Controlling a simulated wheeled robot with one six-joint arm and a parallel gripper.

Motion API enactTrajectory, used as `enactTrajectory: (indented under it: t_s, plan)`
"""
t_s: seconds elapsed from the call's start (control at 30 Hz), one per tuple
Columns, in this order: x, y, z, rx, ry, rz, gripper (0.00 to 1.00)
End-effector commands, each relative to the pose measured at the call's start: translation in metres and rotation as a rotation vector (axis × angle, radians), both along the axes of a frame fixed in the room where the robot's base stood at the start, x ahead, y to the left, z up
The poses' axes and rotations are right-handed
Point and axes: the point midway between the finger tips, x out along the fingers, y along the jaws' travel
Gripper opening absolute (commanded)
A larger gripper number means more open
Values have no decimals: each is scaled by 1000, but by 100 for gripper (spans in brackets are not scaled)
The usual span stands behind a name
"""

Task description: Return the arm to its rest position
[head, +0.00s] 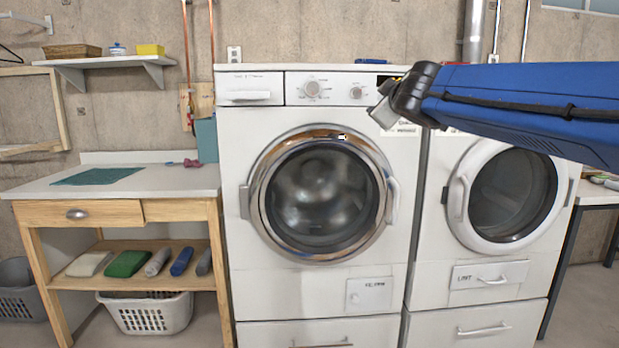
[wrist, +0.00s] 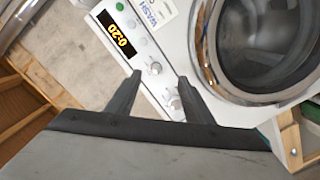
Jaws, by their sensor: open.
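My blue arm reaches in from the right edge of the head view, in front of the upper part of the two machines. My gripper (head: 381,115) is at its left end, in front of the washer's control panel. In the wrist view my gripper (wrist: 157,82) shows two dark fingers spread apart with nothing between them. Beyond the fingers is the washer (wrist: 170,45), with its dials and a display reading 0:20. In the head view the washer (head: 240,150) has its round door closed. The arm hides part of the panel and the top of the right machine.
The second machine (head: 433,240) stands right of the washer, its door closed. At the left is a wooden table (head: 180,182) with a teal cloth (head: 98,176) and a lower shelf of folded items. A wall shelf (head: 88,61) hangs above.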

Motion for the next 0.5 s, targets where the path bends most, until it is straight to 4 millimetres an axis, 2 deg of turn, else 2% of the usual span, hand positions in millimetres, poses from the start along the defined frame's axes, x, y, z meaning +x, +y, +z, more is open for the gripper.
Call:
enactTrajectory:
  t_s: [0.07, 0.2, 0.33, 0.5]
  plan:
    - [-19, -18, -25, 46, 49, -45, 47]
    - [-61, -53, -89, 154, 175, -148, 47]
    - [-106, -76, -153, 250, 302, -232, 47]
    - [-168, -92, -236, 370, 473, -322, 47]
